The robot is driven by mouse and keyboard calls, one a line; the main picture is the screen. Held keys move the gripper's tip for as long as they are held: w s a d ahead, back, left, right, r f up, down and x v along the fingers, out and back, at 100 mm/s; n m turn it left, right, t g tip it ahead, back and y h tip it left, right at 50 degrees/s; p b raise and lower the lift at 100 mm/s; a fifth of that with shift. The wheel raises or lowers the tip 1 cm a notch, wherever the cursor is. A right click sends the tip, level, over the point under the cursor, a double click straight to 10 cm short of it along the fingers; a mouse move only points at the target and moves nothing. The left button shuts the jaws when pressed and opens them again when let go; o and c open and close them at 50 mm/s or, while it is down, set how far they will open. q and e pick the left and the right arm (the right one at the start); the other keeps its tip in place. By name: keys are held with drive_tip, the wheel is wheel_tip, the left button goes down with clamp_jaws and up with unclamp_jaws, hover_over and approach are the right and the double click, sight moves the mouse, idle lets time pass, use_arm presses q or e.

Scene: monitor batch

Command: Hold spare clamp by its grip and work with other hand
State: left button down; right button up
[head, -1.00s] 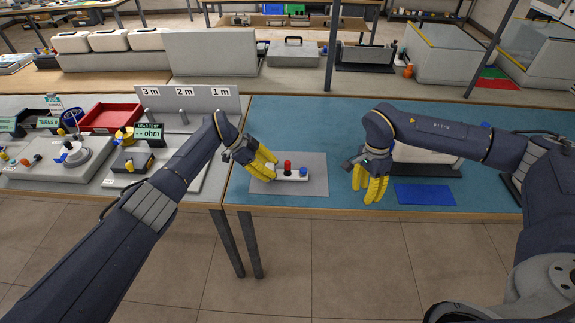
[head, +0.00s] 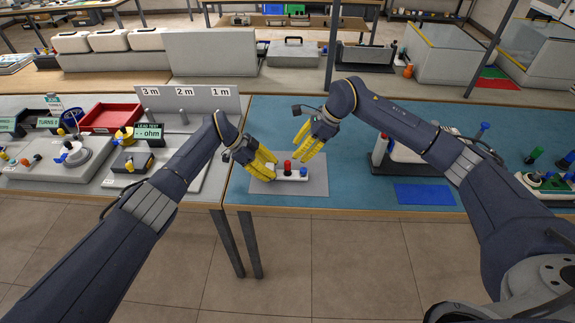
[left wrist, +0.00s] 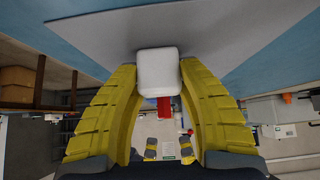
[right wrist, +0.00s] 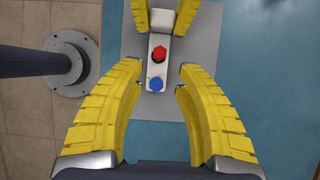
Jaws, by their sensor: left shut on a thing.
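The spare clamp (head: 294,178) is a small pale bar with a red knob and a blue knob, lying on a grey mat (head: 316,186). My left gripper (head: 268,173) is shut on its left end, the plain pale grip block. That block (left wrist: 158,72) sits between the yellow fingers in the left wrist view. My right gripper (head: 303,143) is open and empty, above and behind the clamp. In the right wrist view its fingers (right wrist: 160,72) are spread to either side of the clamp's knobs (right wrist: 158,54), apart from it.
A blue mat (head: 424,194) lies at the right of the teal bench top, in front of a grey-white unit. Several green and blue knobbed parts (head: 549,180) stand at the far right. A meter stand and red tray (head: 111,118) occupy the left bench.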

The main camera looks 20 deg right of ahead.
sight(288, 169)
drive_tip(key=shift+x, duration=4.1)
clamp_jaws()
